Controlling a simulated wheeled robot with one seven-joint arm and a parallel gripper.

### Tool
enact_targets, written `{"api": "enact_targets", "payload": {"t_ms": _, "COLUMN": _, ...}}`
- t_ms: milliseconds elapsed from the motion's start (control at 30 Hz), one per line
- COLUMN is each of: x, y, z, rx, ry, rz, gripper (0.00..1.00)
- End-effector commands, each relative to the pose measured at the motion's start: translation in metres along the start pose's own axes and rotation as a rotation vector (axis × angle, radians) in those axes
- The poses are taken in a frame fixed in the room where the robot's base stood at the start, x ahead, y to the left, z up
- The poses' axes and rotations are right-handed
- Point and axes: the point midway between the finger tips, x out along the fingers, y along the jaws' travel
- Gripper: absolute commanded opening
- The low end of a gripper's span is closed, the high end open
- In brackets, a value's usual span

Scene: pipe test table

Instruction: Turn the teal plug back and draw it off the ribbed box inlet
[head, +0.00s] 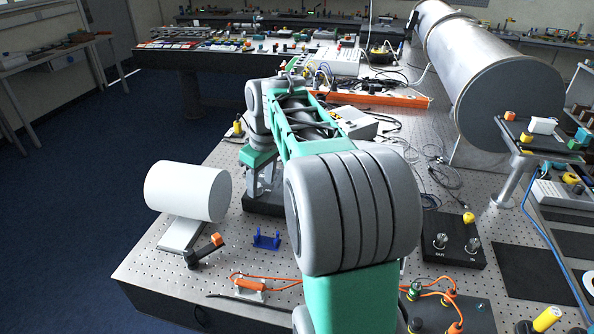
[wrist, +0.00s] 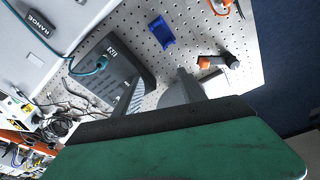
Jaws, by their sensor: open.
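The teal plug (wrist: 101,64) shows in the wrist view at the upper left, on a dark box (wrist: 135,62) with a small white label. A teal lead runs left from it. The ribbed inlet cannot be made out clearly; the plug covers that spot. My gripper (wrist: 161,78) is open and empty, its two grey fingers reaching over the box's near side, to the right of the plug and apart from it. In the head view my gripper (head: 262,184) points down above the dark box (head: 262,204); the plug is hidden there behind my arm.
A pale box marked RANGE (wrist: 70,18) stands beside the dark box. A blue bracket (head: 266,240), an orange-tipped black tool (head: 204,251) and a white cylinder (head: 187,190) are near my gripper. Cables (wrist: 55,125) crowd the lower left. Bare perforated table surrounds the bracket.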

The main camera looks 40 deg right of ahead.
Motion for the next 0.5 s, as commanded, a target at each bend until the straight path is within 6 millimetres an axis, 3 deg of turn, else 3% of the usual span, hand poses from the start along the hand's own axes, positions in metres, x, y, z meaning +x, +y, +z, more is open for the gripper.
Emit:
{"api": "enact_targets", "payload": {"t_ms": 33, "x": 0.014, "y": 0.036, "z": 0.0, "rx": -0.027, "ry": -0.022, "rz": -0.015, "gripper": 0.48}}
{"api": "enact_targets", "payload": {"t_ms": 100, "x": 0.028, "y": 0.077, "z": 0.003, "rx": -0.082, "ry": -0.042, "rz": -0.032, "gripper": 0.48}}
{"api": "enact_targets", "payload": {"t_ms": 200, "x": 0.045, "y": 0.118, "z": 0.012, "rx": -0.145, "ry": -0.061, "rz": -0.05, "gripper": 0.48}}
{"api": "enact_targets", "payload": {"t_ms": 300, "x": 0.055, "y": 0.139, "z": 0.019, "rx": -0.179, "ry": -0.069, "rz": -0.06, "gripper": 0.48}}
{"api": "enact_targets", "payload": {"t_ms": 500, "x": 0.076, "y": 0.142, "z": 0.023, "rx": -0.189, "ry": -0.073, "rz": -0.066, "gripper": 0.48}}
